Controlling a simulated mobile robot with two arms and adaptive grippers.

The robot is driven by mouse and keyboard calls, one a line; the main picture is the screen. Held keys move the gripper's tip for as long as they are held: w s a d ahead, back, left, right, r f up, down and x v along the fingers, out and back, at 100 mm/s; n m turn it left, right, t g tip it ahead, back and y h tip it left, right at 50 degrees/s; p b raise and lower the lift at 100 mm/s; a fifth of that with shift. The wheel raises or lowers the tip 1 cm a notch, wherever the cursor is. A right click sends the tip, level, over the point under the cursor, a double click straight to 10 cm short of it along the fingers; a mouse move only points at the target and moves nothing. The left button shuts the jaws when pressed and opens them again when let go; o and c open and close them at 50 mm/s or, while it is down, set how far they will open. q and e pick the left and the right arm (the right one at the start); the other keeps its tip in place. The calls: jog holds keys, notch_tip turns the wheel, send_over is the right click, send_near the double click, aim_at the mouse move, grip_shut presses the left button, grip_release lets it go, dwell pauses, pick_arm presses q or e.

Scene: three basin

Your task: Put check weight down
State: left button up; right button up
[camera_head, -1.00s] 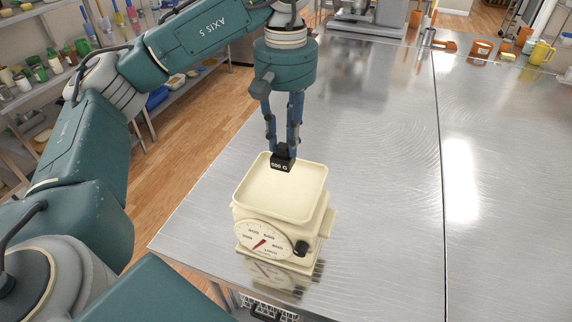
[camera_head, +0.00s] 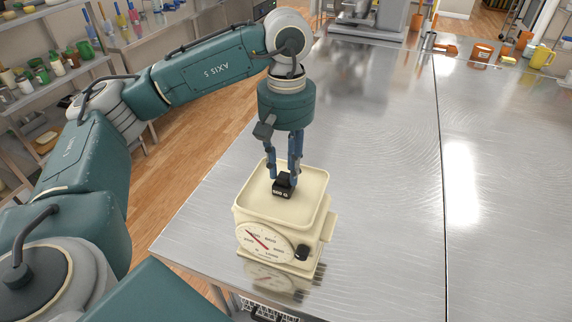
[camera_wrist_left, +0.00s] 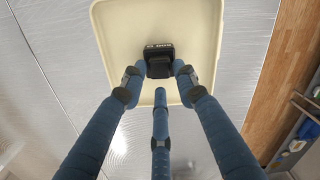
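The check weight (camera_head: 283,189) is a small black block with white markings. It sits on the tray of a cream kitchen scale (camera_head: 256,208) near the table's front left corner. My left gripper (camera_head: 284,176) points down from above, with its blue fingers around the upper part of the weight. In the left wrist view the weight (camera_wrist_left: 159,63) lies between two fingertips, which appear to touch its sides, and a third finger is in front of it. The tray (camera_wrist_left: 120,32) spreads around it. The scale's red needle points to the upper left. My right gripper is not in view.
The steel table (camera_head: 375,190) is clear to the right of the scale. A yellow jug (camera_head: 541,56) and orange containers (camera_head: 482,52) stand at the far right. Shelves with jars (camera_head: 60,62) stand beyond the wooden floor at left.

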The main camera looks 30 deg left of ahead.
pick_arm(q)
jog(key=shift+o, duration=0.6)
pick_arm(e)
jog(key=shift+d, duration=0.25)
pick_arm(q)
jog(key=shift+r, duration=0.35)
notch_tip(320, 180, up, 2)
jog(key=shift+w+r+b, duration=0.1)
jog(key=shift+r+b, duration=0.05)
jog(key=shift+b, duration=0.2)
notch_tip(320, 180, up, 9)
jog(key=p, duration=0.1)
jog(key=shift+r, duration=0.2)
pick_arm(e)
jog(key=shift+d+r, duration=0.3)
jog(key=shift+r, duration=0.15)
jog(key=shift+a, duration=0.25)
